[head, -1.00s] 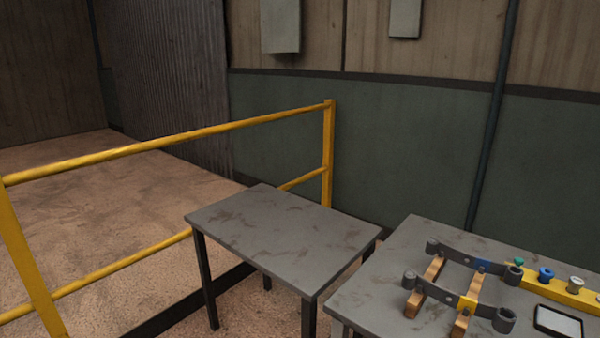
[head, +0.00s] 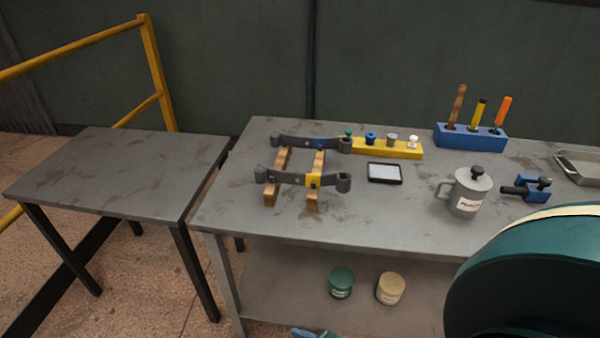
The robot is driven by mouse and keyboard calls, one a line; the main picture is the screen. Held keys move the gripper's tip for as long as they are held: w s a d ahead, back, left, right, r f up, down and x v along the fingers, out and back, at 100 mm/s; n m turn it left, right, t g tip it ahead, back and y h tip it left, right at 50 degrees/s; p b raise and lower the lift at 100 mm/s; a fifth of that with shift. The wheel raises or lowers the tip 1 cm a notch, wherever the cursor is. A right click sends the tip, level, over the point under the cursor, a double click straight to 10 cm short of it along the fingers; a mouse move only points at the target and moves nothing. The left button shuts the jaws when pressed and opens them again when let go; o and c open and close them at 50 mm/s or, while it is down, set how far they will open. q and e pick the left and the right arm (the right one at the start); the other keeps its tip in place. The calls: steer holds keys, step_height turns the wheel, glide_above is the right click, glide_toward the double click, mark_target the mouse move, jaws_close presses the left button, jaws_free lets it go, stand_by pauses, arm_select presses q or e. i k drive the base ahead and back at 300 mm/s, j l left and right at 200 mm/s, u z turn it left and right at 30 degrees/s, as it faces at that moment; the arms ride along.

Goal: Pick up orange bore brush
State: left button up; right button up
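The orange bore brush (head: 504,110) stands upright, leaning slightly, in the right part of a blue holder block (head: 470,138) at the back right of the workbench (head: 400,222). Only its orange handle shows; its lower end is hidden in the block. A yellow-and-black tool (head: 478,112) and a brown wooden-handled tool (head: 457,104) stand in the same block to its left.
Two dark spring leaves (head: 300,180) lie on wooden blocks at the bench's left. A yellow rack (head: 388,149), dark-framed pad (head: 384,173), grey can (head: 467,192), blue clamp (head: 530,188) and metal tray (head: 580,166) share the bench. An empty table (head: 115,172) and yellow railing (head: 154,70) stand left.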

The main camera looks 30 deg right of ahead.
mark_target(504, 107)
steer(key=z, duration=2.2)
steer(key=u, duration=0.65)
steer(key=l+u, duration=0.55)
steer(key=u, duration=0.2)
steer(key=k+l+u, duration=0.1)
steer(key=l+u, duration=0.3)
steer(key=k+l+u, duration=0.2)
steer(key=l, duration=0.25)
steer(key=k+l+u, duration=0.2)
steer(key=l, duration=0.2)
